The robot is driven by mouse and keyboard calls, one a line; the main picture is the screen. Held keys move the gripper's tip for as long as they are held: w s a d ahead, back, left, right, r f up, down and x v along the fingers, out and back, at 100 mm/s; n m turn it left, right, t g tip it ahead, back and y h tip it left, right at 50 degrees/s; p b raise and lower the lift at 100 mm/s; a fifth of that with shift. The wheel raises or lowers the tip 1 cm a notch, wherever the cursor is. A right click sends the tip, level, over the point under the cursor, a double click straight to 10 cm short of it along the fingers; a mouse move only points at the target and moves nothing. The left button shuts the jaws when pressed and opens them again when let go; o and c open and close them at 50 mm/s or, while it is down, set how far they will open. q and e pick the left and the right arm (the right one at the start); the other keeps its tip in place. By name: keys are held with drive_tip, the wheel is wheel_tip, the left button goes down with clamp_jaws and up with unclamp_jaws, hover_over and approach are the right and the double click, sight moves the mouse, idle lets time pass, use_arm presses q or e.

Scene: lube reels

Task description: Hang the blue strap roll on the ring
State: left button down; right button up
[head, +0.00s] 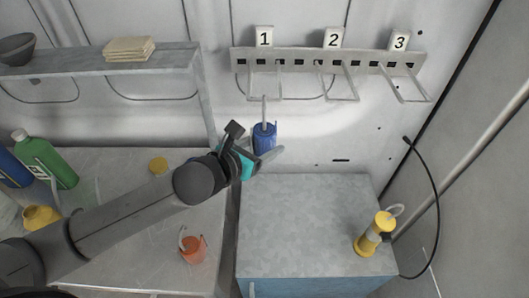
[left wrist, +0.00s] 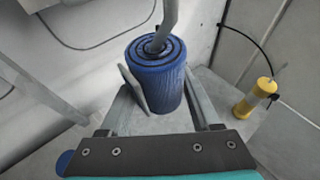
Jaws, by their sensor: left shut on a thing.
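The blue strap roll (head: 264,138) is upright, with a grey hook (head: 264,110) rising from its top. My left gripper (head: 262,152) is shut on the roll, with a finger on each side. The left wrist view shows the roll (left wrist: 157,78) between the fingers, its hook running up out of the frame. The numbered rail (head: 330,61) on the wall carries wire rings under labels 1, 2 and 3. The hook's top is by the front of the ring under label 1 (head: 279,84); I cannot tell if they touch. My right gripper is out of view.
A yellow roll with a hook (head: 374,234) stands on the grey cabinet (head: 300,215). An orange roll (head: 194,249) and bottles, including a green one (head: 47,160), are on the left table. A shelf (head: 170,59) is at upper left; a black cable (head: 436,190) hangs at right.

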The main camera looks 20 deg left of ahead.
use_arm(q)
drive_tip(key=w+a+f+b, duration=0.1)
drive_tip(key=w+f+b, duration=0.1)
drive_tip(key=w, duration=0.3)
drive_tip(key=shift+w+a+f+b, duration=0.25)
drive_tip(key=shift+f+b, duration=0.15)
drive_tip(key=shift+b, duration=0.4)
drive_tip(key=shift+s, duration=0.1)
unclamp_jaws()
drive_tip(key=shift+s, duration=0.15)
drive_tip(key=shift+b+v, duration=0.4)
drive_tip(key=shift+v, duration=7.05)
drive_tip(key=shift+s, duration=0.1)
